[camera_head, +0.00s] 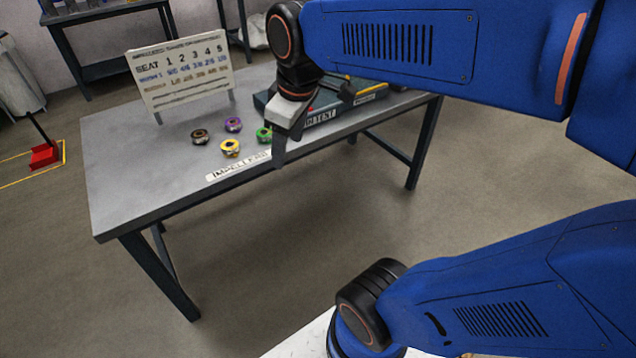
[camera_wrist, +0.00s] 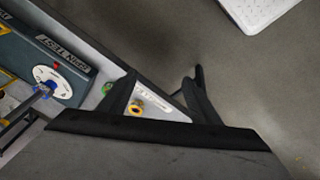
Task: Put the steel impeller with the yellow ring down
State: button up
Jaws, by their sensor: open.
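The steel impeller with the yellow ring (camera_head: 230,148) rests on the grey table, just behind the white label strip. In the wrist view the yellow-ringed impeller (camera_wrist: 136,108) shows between my fingers, farther off on the table and apart from them. My gripper (camera_head: 280,150) hangs over the table's front edge, to the right of the impeller. It also shows in the wrist view (camera_wrist: 162,85), open, with nothing held between its fingers.
Impellers with a green ring (camera_head: 263,134), a purple ring (camera_head: 233,125) and a dark ring (camera_head: 200,137) stand close by. A dark test box (camera_head: 330,112) lies at the right. A seat chart (camera_head: 180,73) stands at the back. The table's left part (camera_head: 120,180) is clear.

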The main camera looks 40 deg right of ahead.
jog(key=s+d+f+m+t, duration=0.1)
jog(key=s+f+m, duration=0.4)
jog(key=s, duration=0.4)
jog(key=shift+f+m, duration=0.25)
jog(key=shift+m, duration=0.45)
